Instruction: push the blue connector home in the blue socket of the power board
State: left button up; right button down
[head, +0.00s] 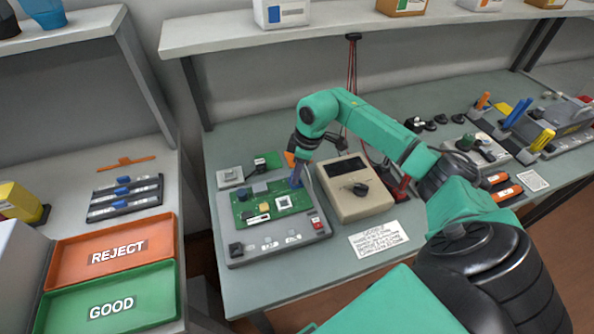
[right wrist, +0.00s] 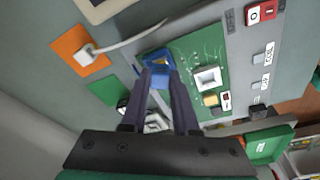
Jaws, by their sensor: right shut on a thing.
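The green power board (head: 240,206) lies on a grey test fixture (head: 238,260) on the bench. My right gripper (head: 296,180) is at the board's far right corner, pointing down. It is shut on the blue connector (head: 299,171), which also shows between the fingertips in the right wrist view (right wrist: 153,60). The connector is at the edge of the board. The fingers hide its contact with the board, so I cannot tell how deep it sits. The blue socket is not clearly distinguishable from the connector. My left gripper is not in view.
A beige meter (head: 355,203) stands close to the right of the gripper. Red and green trays (head: 60,262) lie on the left table.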

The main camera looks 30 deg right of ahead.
jog(key=shift+f, duration=0.4)
jog(key=c, duration=0.6)
grip_release()
jog(key=shift+r, duration=0.1)
notch_tip(320, 180, up, 14)
jog(key=s+d+b, duration=0.2)
jog(key=shift+b, duration=0.3)
jog(key=shift+r, duration=0.1)
